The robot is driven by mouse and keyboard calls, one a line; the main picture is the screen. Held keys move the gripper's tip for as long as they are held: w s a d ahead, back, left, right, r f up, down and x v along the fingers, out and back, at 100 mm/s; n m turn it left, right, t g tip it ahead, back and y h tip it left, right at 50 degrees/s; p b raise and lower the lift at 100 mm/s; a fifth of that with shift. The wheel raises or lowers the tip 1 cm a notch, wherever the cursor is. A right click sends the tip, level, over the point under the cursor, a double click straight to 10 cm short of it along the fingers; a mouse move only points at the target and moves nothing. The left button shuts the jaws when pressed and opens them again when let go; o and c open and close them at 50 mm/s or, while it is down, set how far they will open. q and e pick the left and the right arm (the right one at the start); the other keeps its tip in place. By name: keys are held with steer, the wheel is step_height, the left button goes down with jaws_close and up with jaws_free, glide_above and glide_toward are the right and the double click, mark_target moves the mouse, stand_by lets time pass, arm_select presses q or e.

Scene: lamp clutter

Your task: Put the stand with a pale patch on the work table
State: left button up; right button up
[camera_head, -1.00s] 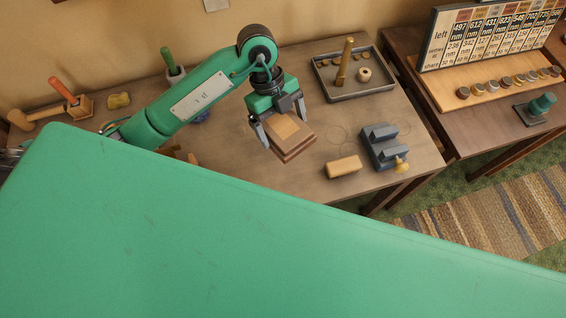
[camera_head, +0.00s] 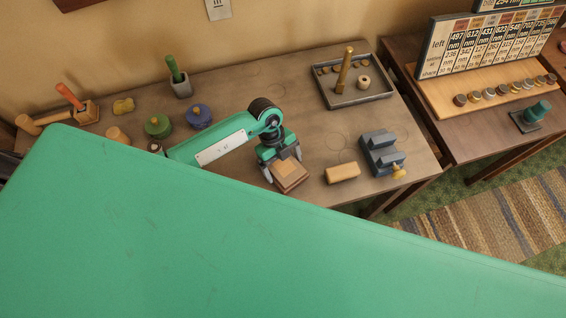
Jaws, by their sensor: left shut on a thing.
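The stand with a pale patch (camera_head: 289,176) is a brown square block with a lighter square on top. I cannot tell whether the stand touches the table top. My right gripper is out of view.
A tan block (camera_head: 342,172) and a blue-grey vise (camera_head: 382,153) stand to the right of the stand. A grey tray (camera_head: 352,95) with a brass post is behind. Green (camera_head: 158,126) and blue (camera_head: 199,116) round knobbed things stand at the left. A second table (camera_head: 500,110) is at the right.

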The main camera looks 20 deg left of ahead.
arm_select(q)
steer(key=shift+f, duration=0.2)
steer(key=shift+f, duration=0.15)
steer(key=o, duration=1)
steer(key=shift+r, duration=0.25)
steer(key=shift+w+a+r, duration=0.15)
steer(key=shift+r, duration=0.15)
steer(key=b+v, duration=0.3)
steer(key=v, duration=0.7)
steer(key=shift+a+r, duration=0.1)
steer(key=shift+r, duration=0.05)
steer(key=shift+w+a+r, duration=0.1)
steer(key=shift+a+r, duration=0.05)
steer(key=shift+r, duration=0.2)
